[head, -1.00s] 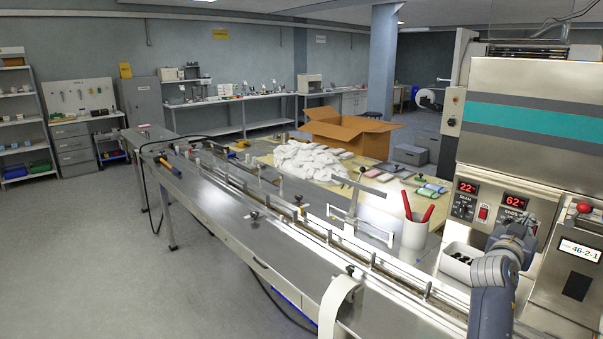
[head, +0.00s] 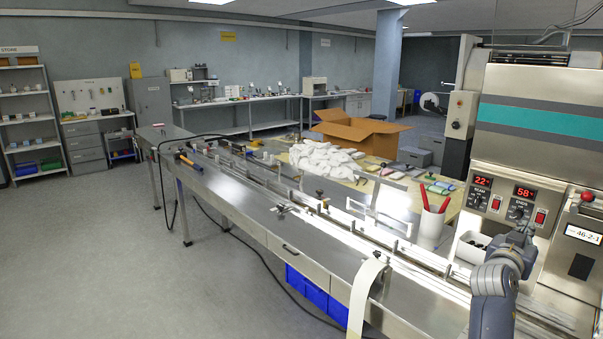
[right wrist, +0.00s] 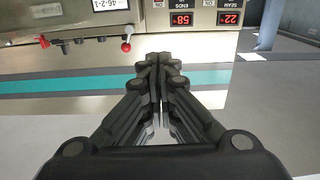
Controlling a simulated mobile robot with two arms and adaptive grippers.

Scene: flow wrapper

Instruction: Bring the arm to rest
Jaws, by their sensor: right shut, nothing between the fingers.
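My right arm (head: 495,290) comes up from the bottom right of the head view. My right gripper (head: 524,235) is in front of the wrapper's control panel, near the lower red display. In the right wrist view the same gripper (right wrist: 158,62) has its fingers together with nothing between them. The wrapper (head: 560,130) has a teal stripe. Its displays read 22 (head: 482,181) and 58 (head: 525,192). In the right wrist view the panel shows upside down beyond the fingertips. Whether the gripper touches the panel cannot be told. My left gripper is not in view.
A white bin (head: 470,248) with dark items and a white cup (head: 431,230) with red-handled tools stand left of the gripper. A red ball-topped lever (head: 587,197) is on the machine at right. The long steel conveyor table (head: 240,205) runs to the far left, with open floor beside it.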

